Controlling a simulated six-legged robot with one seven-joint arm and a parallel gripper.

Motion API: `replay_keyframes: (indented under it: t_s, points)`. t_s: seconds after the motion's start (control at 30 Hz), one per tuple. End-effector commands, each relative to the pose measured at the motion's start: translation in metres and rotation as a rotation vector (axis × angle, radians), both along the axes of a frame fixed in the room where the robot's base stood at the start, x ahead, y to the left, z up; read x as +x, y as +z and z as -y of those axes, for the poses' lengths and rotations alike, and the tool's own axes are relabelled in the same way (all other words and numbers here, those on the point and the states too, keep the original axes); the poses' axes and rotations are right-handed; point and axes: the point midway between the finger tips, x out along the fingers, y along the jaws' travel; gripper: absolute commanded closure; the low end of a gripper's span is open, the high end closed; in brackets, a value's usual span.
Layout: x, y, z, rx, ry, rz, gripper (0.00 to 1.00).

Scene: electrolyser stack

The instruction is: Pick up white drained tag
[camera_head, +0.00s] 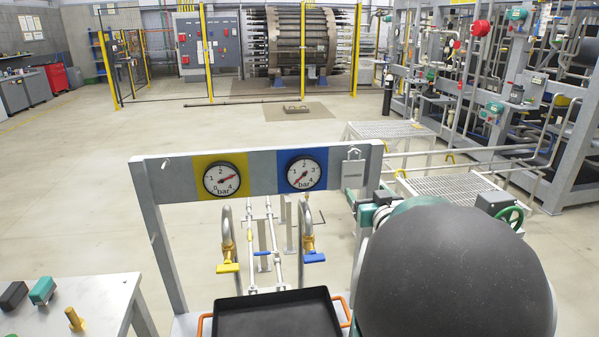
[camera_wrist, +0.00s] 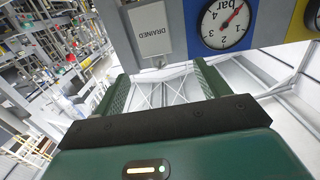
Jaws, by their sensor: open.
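The white drained tag (camera_head: 353,174) hangs from a small hook near the right end of the grey gauge beam (camera_head: 262,160). In the wrist view, the tag (camera_wrist: 150,30) appears upside down with the word DRAINED on it. My gripper (camera_wrist: 163,75) shows there with two green fingers spread apart and nothing between them. The tag lies past the fingertips, apart from them as far as I can see. In the head view, the dark dome of my arm hides most of my gripper.
A yellow-backed gauge (camera_head: 225,179) and a blue-backed gauge (camera_head: 306,172) sit on the beam left of the tag. Below are a yellow valve handle (camera_head: 228,268), a blue valve handle (camera_head: 314,257) and a black tray (camera_head: 277,318). A table (camera_head: 95,305) stands at lower left.

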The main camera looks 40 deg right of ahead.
Motion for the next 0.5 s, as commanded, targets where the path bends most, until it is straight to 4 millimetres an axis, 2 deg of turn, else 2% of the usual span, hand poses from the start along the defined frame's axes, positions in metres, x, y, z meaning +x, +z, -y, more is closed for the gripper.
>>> replay_keyframes:
  t_s: [0.07, 0.17, 0.5]
  points:
    - [-0.007, -0.002, 0.009, -0.002, 0.008, 0.023, 0.25]
    - [-0.005, -0.001, 0.013, -0.005, 0.015, 0.033, 0.25]
    - [0.048, -0.002, 0.043, -0.005, 0.016, 0.033, 0.25]
